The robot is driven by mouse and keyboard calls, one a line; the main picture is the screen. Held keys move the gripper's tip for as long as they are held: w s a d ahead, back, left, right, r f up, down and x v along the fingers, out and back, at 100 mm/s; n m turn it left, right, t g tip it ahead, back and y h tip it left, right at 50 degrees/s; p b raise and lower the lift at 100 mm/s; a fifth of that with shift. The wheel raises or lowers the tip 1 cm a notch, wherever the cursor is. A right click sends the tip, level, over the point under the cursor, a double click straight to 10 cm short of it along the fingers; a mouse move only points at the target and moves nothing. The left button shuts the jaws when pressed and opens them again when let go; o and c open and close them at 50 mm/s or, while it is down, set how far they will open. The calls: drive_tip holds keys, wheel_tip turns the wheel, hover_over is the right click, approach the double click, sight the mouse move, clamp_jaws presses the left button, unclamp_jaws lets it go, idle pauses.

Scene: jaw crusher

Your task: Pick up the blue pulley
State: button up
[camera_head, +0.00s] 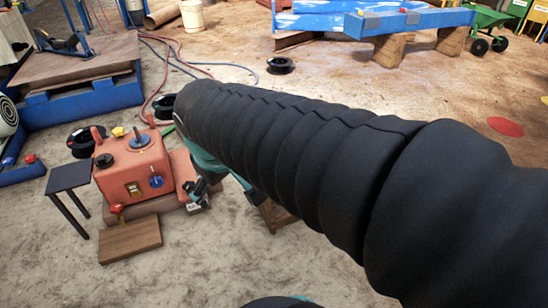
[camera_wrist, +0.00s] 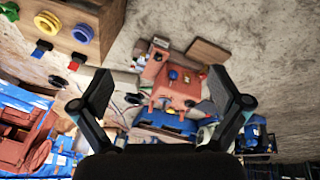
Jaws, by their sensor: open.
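An orange-red machine (camera_head: 135,168) stands on the floor at the left in the head view. A blue round part (camera_head: 156,181) sits on its front, and a blue wheel (camera_head: 140,142) is on its top. I cannot tell for sure which is the blue pulley. The wrist view shows the machine (camera_wrist: 178,92) beyond my fingers, with a blue round part (camera_wrist: 173,75) on it. My gripper (camera_wrist: 165,92) is open with nothing between its fingers, apart from the machine. In the head view my black-sleeved arm hides much of the middle.
A wooden block with round coloured parts (camera_wrist: 82,33) is at the upper left in the wrist view. A small dark stool (camera_head: 69,177) and wooden board (camera_head: 130,240) stand near the machine. Hoses lie behind it. The sandy floor in front is clear.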

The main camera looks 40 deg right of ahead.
drive_tip(key=w+d+f+n+g+h, duration=0.4)
drive_tip(key=w+d+f, duration=0.35)
drive_tip(key=w, duration=0.45)
drive_tip(key=w+d+f+n+g+h, duration=0.4)
drive_tip(key=w+d+f, duration=0.4)
drive_tip(key=w, duration=0.4)
drive_tip(key=w+d+f+n+h, duration=0.35)
drive_tip(key=w+d+f, duration=0.2)
drive_tip(key=f, duration=0.35)
drive_tip(key=shift+n, duration=0.45)
drive_tip(key=x, duration=0.8)
drive_tip(key=shift+d+f, duration=0.2)
drive_tip(key=shift+d, duration=0.15)
drive_tip(key=shift+s+x, duration=0.15)
drive_tip(key=shift+x, duration=1.15)
drive_tip(key=shift+s+x, duration=0.2)
drive_tip(key=shift+x, duration=1.15)
drive_tip(key=shift+a+f, duration=0.2)
drive_tip(key=c, duration=1.6)
drive_tip(key=shift+r+y, duration=0.15)
drive_tip(key=shift+y, duration=0.1)
